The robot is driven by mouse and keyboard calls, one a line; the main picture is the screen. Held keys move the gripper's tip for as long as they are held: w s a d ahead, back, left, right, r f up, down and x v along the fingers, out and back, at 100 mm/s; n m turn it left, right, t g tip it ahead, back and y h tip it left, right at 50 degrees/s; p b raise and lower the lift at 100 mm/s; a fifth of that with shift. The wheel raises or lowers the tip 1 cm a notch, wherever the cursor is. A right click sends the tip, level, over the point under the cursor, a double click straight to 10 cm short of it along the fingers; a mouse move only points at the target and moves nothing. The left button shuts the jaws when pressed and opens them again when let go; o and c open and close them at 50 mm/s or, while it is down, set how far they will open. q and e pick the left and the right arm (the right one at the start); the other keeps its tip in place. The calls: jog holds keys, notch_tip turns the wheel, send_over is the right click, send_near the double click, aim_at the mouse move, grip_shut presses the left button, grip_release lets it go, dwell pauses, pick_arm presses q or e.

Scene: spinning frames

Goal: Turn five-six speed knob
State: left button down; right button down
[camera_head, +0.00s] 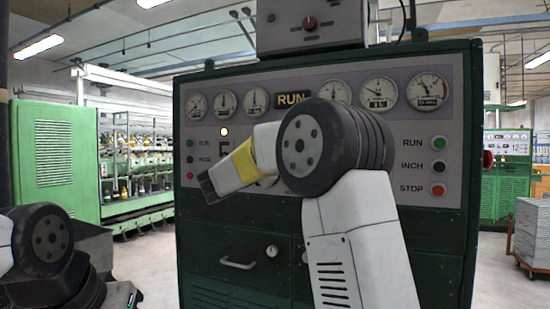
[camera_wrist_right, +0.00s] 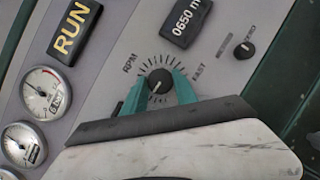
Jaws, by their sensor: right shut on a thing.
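A round black knob (camera_wrist_right: 159,81) with a white pointer line sits on a grey panel in the right wrist view, inside a ring of tick marks labelled RPM and FAST. The two teal fingers of my right gripper (camera_wrist_right: 158,90) are on either side of the knob and shut on it. The pointer line is tilted. In the head view my right arm crosses the front of the green control cabinet (camera_head: 238,215), and the knob and right gripper are hidden there. Of my left arm only a joint and links show at the lower left; its gripper is not visible.
A dark display (camera_wrist_right: 186,20) reading about 0650 and a smaller black knob (camera_wrist_right: 243,50) are near the gripped knob. RUN, INCH and STOP buttons (camera_head: 438,167) and several dials line the panel.

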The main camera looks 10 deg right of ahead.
jog(key=shift+f+n, duration=0.15)
jog(key=shift+n, duration=0.25)
jog(key=c, duration=1)
grip_release()
jog(key=v, duration=0.7)
jog(key=shift+s+a, duration=0.3)
